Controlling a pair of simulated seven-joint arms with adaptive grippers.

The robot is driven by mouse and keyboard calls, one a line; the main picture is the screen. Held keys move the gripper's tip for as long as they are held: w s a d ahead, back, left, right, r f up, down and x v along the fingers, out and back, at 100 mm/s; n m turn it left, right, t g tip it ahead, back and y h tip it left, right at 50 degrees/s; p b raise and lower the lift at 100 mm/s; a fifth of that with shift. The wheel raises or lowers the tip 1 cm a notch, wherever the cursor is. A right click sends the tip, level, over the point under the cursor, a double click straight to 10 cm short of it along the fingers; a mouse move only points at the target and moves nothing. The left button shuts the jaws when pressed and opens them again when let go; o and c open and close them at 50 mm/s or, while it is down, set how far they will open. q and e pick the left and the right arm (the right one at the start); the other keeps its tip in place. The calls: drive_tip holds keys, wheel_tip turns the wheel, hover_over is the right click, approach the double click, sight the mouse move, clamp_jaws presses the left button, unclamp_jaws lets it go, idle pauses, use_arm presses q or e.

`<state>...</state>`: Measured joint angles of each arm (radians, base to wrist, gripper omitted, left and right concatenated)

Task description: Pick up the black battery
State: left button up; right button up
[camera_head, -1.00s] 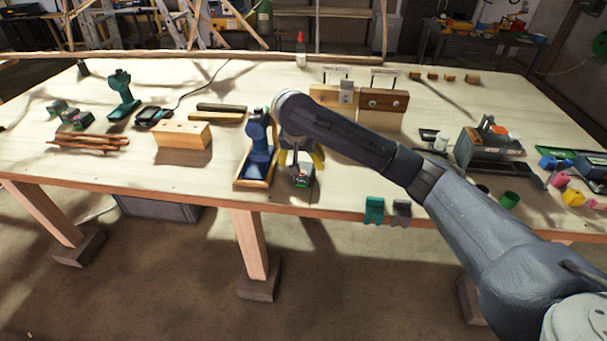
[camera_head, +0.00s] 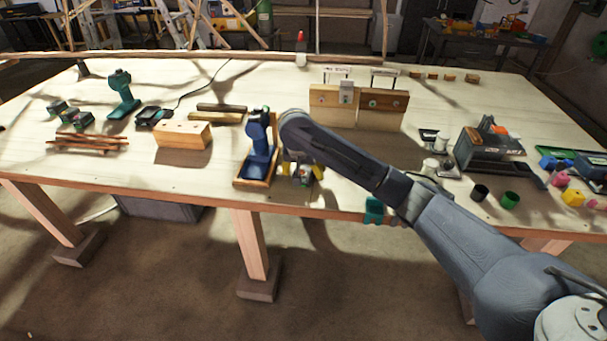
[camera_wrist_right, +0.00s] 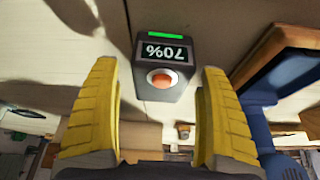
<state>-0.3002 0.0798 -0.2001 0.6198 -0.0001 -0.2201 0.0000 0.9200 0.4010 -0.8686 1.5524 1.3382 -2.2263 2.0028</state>
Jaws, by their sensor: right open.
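A dark box (camera_wrist_right: 162,86) with a display reading 70%, a green bar and an orange round button stands between and just beyond my right fingertips in the right wrist view. It seems to be the black battery. In the head view it is mostly hidden by my right gripper (camera_head: 302,171) near the table's front edge. The right gripper, with yellow fingers, also fills the lower wrist view (camera_wrist_right: 160,110). It is open, one finger on each side of the box's line, with gaps showing and nothing held. My left gripper is not in view.
A blue drill (camera_head: 260,150) in a wooden tray (camera_head: 240,181) stands close left of the right gripper. Several small dark-and-green packs (camera_head: 82,120) lie at the far left. A wooden block (camera_head: 182,135) and a teal drill (camera_head: 121,95) stand left.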

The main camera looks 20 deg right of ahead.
drive_tip(key=c, duration=1.6)
drive_tip(key=shift+r, duration=0.15)
